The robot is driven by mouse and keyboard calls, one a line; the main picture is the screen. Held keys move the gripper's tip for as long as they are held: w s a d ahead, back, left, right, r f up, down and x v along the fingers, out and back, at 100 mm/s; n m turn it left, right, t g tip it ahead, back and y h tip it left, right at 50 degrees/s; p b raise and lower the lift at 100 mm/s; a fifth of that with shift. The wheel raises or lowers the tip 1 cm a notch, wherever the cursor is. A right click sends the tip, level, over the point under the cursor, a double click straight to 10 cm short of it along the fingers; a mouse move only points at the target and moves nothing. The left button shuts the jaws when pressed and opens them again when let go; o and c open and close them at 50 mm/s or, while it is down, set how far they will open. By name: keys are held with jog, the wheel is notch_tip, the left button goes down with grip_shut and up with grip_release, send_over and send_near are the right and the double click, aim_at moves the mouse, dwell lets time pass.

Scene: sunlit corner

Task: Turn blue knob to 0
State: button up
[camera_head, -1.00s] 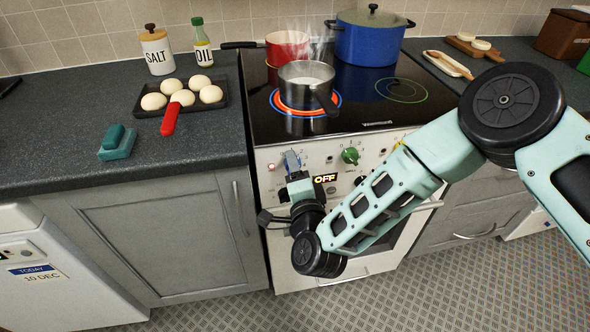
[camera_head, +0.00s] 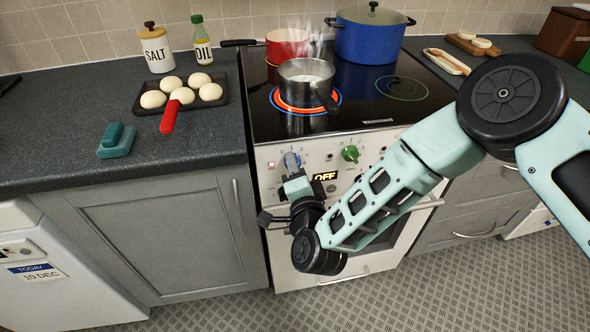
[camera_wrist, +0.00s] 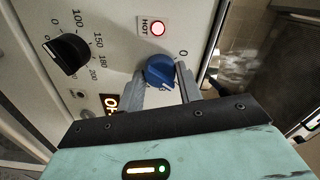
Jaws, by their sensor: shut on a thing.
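The blue knob (camera_head: 291,161) is on the left of the stove's front panel. In the wrist view the blue knob (camera_wrist: 160,72) sits between my two fingers, with a printed 0 just beyond it to the upper right. My gripper (camera_wrist: 162,84) is shut on the knob from in front; in the head view my gripper (camera_head: 292,176) hides its lower part. A lit red HOT lamp (camera_wrist: 157,28) is beside the knob. The left front burner (camera_head: 276,101) glows red-orange under a steaming steel pot (camera_head: 305,76).
A green knob (camera_head: 350,153), an OFF display (camera_head: 325,177) and a black knob (camera_wrist: 68,54) share the panel. A red pot (camera_head: 287,46) and blue pot (camera_head: 368,38) stand behind. A tray with a red handle (camera_head: 170,117) lies on the left counter.

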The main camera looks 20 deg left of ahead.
jog(key=shift+n+b, duration=2.15)
jog(key=shift+n, duration=5.05)
jog(key=shift+f, duration=0.1)
jog(key=o, duration=1)
jog(key=b+v, duration=0.1)
jog(key=v, duration=1.6)
jog(key=shift+s+d+b, duration=0.15)
jog(key=shift+d+b, duration=0.1)
jog(key=shift+b, duration=0.1)
